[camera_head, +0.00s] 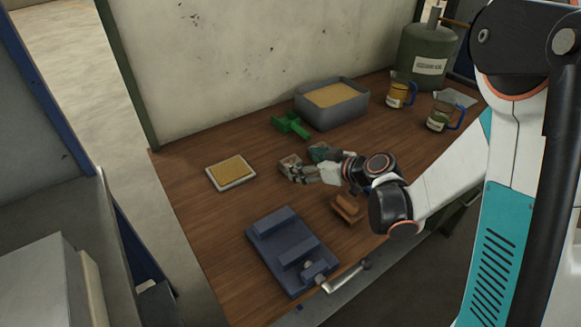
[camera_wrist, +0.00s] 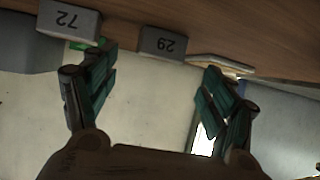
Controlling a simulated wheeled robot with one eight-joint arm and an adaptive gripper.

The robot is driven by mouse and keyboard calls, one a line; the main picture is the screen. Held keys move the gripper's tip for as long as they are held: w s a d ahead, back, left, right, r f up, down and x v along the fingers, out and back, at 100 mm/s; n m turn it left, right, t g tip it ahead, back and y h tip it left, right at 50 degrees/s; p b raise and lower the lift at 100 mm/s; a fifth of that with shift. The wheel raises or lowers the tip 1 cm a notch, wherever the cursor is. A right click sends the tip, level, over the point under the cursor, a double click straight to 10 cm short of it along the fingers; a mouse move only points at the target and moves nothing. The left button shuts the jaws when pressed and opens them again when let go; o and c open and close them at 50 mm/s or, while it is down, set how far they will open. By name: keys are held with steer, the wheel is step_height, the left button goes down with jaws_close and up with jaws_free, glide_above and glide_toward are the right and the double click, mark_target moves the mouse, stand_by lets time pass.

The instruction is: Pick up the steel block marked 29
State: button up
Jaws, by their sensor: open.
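The steel block marked 29 (camera_wrist: 162,43) shows in the upside-down wrist view as a grey block on the wooden bench, its number facing the camera. A second grey block marked 72 (camera_wrist: 69,20) stands to its left in that view and looks nearer. My gripper (camera_wrist: 155,80) is open, and nothing is between its dark green fingers. Block 29 lies ahead of the gap between the fingers, apart from them. In the head view my gripper (camera_head: 305,172) is low over the middle of the bench. The blocks there are largely hidden by it and their numbers cannot be read.
A grey bin of yellow grain (camera_head: 337,117) and a green object (camera_head: 290,125) are behind the gripper. A tray with a yellow slab (camera_head: 231,172) is left. A blue vise (camera_head: 287,249) and a brown wooden object (camera_head: 347,208) are in front. Two mugs (camera_head: 400,94) (camera_head: 443,114) stand right.

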mark_target(292, 161)
steer(key=b+x, duration=0.2)
steer(key=x, duration=0.3)
steer(key=shift+w+f, duration=0.1)
steer(key=c, duration=1.8)
